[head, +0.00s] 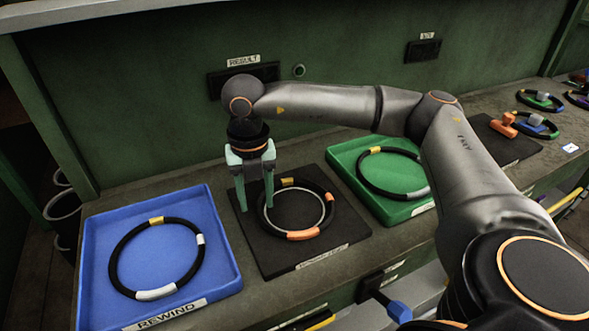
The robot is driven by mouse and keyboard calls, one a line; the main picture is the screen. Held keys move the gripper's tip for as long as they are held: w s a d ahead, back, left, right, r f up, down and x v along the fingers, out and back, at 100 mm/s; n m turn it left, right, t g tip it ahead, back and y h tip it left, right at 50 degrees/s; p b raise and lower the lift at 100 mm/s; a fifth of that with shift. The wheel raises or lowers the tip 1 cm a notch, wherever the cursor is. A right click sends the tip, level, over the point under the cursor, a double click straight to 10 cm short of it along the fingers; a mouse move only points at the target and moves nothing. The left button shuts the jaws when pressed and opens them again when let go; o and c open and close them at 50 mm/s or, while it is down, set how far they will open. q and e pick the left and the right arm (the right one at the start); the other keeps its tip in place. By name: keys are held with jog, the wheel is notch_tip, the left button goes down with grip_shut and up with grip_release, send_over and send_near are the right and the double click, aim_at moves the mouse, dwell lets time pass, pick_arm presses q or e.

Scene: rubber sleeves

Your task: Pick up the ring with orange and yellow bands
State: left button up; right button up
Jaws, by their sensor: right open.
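The ring with orange and yellow bands (304,234) lies on a black mat (262,257) in the middle of the bench. It is black, with orange bands at the front and right and a yellow band at the back left. A thin pale inner ring shows inside it. My right gripper (256,203) points down over the left side of this ring, with its fingers apart and nothing seen between them. The fingers overlap the ring's left edge in the picture; I cannot tell whether they touch it. My left gripper is not in view.
A blue tray (226,272) at the left holds a ring with yellow and white bands (118,256). A green tray (345,148) at the right holds another banded ring (361,172). Several smaller rings lie farther right. A green wall (140,110) stands behind.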

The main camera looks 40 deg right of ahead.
jog(key=shift+f, duration=0.95)
grip_shut()
jog(key=shift+r, duration=0.1)
dwell(0.6)
